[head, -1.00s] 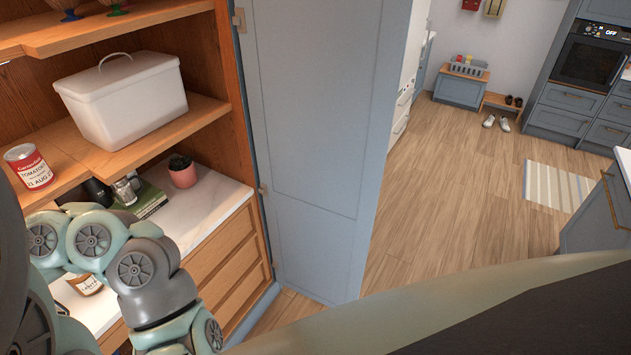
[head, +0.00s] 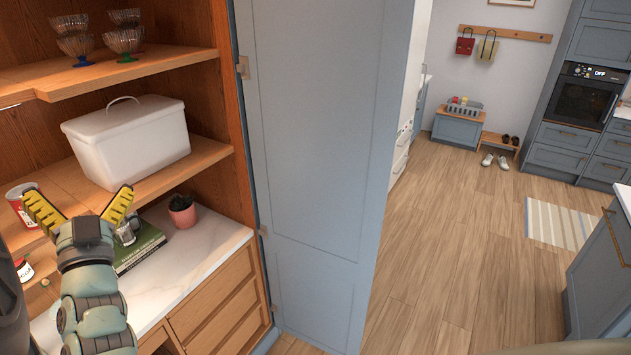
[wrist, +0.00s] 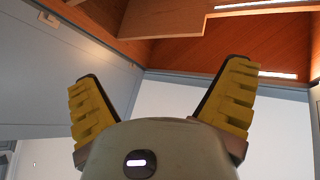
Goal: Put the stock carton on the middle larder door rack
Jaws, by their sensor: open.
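My gripper (head: 78,206) is raised in front of the larder shelves at the lower left of the head view. Its yellow ridged fingers are spread wide and hold nothing. In the wrist view the open fingers (wrist: 163,85) point up toward wooden boards and a pale wall, with nothing between them. I cannot make out a stock carton in either view. The blue-grey larder door (head: 315,150) stands open right of the shelves. It shows a plain panelled face, and no door rack is visible.
A white lidded bin (head: 135,140) and a partly hidden red-and-white can (head: 20,202) stand on the middle shelf. Below are a green book (head: 140,250), a potted plant (head: 182,211) and a jar (head: 24,271). Glass dishes (head: 122,40) stand above.

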